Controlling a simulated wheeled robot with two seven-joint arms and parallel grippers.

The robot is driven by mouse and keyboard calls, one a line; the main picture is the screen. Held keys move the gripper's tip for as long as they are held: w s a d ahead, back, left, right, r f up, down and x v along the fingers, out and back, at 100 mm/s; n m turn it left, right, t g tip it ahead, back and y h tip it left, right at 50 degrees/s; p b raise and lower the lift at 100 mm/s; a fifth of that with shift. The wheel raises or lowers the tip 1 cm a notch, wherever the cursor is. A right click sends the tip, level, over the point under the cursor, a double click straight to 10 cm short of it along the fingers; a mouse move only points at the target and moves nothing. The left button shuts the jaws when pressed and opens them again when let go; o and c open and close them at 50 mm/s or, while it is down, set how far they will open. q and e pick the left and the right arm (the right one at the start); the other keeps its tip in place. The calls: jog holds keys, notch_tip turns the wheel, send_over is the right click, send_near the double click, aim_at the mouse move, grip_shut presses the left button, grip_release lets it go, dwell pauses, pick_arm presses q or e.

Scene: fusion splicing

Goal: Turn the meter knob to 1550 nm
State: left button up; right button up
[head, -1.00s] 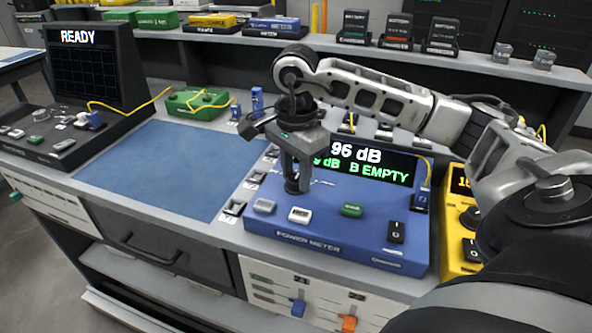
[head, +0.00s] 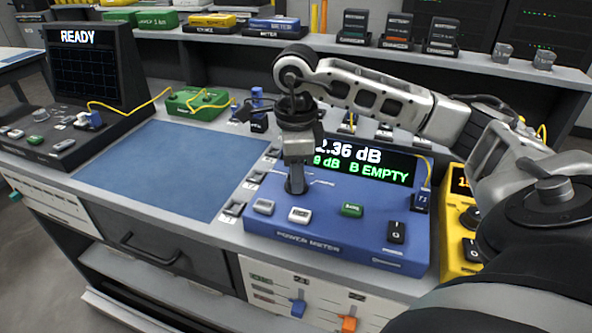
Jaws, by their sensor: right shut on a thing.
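The blue power meter (head: 330,225) sits on the bench at the centre right of the head view. Its display (head: 385,168) reads partly as "2.36 dB" above green text ending "B EMPTY"; my arm hides the left part. My right gripper (head: 295,188) points down at the meter's upper left and is shut on the meter knob, which is mostly hidden under the fingers. The knob's pointer and wavelength marks cannot be read. My left gripper is not in view.
Buttons (head: 299,215) and a black switch (head: 397,232) lie in front of the gripper on the meter. A yellow unit (head: 455,245) stands close on the right. The blue mat (head: 160,165) to the left is clear. A black "READY" machine (head: 95,70) stands at far left.

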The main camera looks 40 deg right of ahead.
jog(key=shift+m, duration=1.2)
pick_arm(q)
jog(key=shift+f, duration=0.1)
pick_arm(e)
jog(key=o, duration=1)
pick_arm(q)
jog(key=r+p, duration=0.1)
jog(key=p, duration=0.1)
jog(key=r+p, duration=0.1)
jog(key=p, duration=0.2)
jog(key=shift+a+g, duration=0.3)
pick_arm(e)
notch_tip(320, 180, up, 16)
jog(key=shift+r, duration=0.1)
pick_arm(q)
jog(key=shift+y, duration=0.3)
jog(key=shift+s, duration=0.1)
